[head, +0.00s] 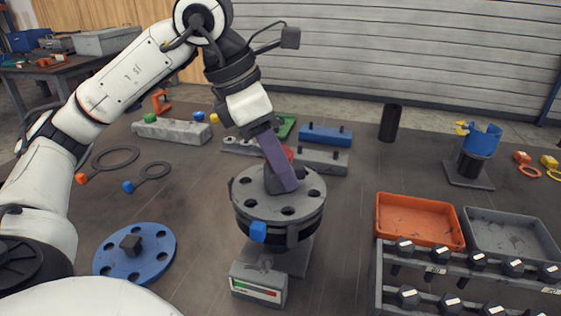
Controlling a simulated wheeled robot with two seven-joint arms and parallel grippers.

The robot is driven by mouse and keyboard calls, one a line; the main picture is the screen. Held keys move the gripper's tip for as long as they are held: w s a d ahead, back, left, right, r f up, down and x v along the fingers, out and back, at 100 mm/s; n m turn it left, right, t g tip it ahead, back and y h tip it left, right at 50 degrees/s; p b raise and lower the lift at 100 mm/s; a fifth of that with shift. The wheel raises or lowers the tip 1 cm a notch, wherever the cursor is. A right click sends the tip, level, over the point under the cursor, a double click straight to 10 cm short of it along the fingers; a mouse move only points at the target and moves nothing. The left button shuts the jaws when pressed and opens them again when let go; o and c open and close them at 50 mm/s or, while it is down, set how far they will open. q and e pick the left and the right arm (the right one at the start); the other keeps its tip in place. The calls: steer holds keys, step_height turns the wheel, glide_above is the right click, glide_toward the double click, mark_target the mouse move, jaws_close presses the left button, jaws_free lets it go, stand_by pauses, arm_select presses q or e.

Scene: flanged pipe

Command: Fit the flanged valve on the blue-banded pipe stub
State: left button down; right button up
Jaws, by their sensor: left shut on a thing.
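My left gripper (280,178) reaches down from above and is shut on the dark block at the centre of a grey round flange (310,203) with several bolt holes. The flange sits on a dark round flange on a stand in the middle of the table, seemingly flat on it; a gap cannot be told. A blue tab (258,232) shows on its front edge. A blue flange disc (135,262) with a dark square knob lies at the lower left. I cannot clearly identify the flanged valve or the blue-banded stub. My right gripper is not in view.
A small box with a red-green gauge (257,285) stands before the stand. An orange tray (418,222), a grey tray (512,235) and a rack of dark knobs (436,256) fill the right. A blue and black fixture (478,143) and black cylinder (390,122) stand behind.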

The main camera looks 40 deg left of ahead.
arm_select(q)
steer(key=c, duration=1.1)
jaws_free()
steer(key=shift+f, duration=0.1)
steer(key=shift+r, duration=0.2)
steer(key=p+v, duration=0.3)
steer(key=v, duration=0.6)
step_height(320, 180, up, 10)
steer(key=p, duration=0.9)
glide_above(260, 190)
steer(key=shift+s+a, duration=0.15)
